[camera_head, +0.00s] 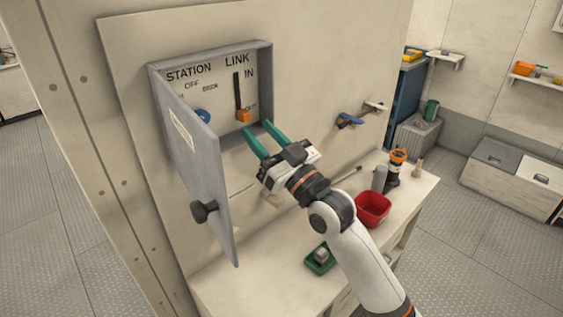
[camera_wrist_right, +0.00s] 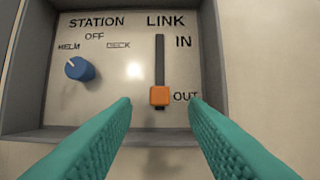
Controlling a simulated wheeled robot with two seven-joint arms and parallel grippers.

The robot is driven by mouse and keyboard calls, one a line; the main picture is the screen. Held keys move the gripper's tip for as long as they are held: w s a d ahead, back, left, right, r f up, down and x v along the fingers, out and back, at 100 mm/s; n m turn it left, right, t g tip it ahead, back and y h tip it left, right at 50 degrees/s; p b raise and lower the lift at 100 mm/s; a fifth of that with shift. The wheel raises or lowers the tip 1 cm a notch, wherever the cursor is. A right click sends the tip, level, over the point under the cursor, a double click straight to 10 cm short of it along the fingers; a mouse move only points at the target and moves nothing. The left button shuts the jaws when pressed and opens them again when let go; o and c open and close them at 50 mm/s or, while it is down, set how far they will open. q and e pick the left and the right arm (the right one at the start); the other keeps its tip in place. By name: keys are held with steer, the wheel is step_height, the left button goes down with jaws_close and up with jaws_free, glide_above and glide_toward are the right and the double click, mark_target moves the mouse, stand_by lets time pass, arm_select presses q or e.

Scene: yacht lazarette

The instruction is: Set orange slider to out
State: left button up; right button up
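The orange slider (camera_head: 243,116) sits at the bottom end of its dark vertical slot, under the word LINK. In the right wrist view the orange slider (camera_wrist_right: 160,96) is level with the OUT label (camera_wrist_right: 185,96), and the slot above it up to IN is empty. My right gripper (camera_head: 258,133) is open, its two green fingers pointing at the panel. In the right wrist view the fingertips (camera_wrist_right: 160,102) lie left and right of the slider with clear gaps, so nothing is held. My left gripper does not show.
The grey box door (camera_head: 195,160) with a black knob stands open on the left. A blue STATION dial (camera_wrist_right: 80,69) is left of the slider. Below are a workbench, a red bin (camera_head: 373,209) and a green tray (camera_head: 320,259). A blue-handled item (camera_head: 350,120) is on the wall.

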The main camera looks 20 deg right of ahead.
steer(key=b+v, duration=0.2)
steer(key=v, duration=0.5)
steer(key=shift+s+f, duration=0.2)
steer(key=shift+s, duration=0.15)
steer(key=shift+d, duration=0.1)
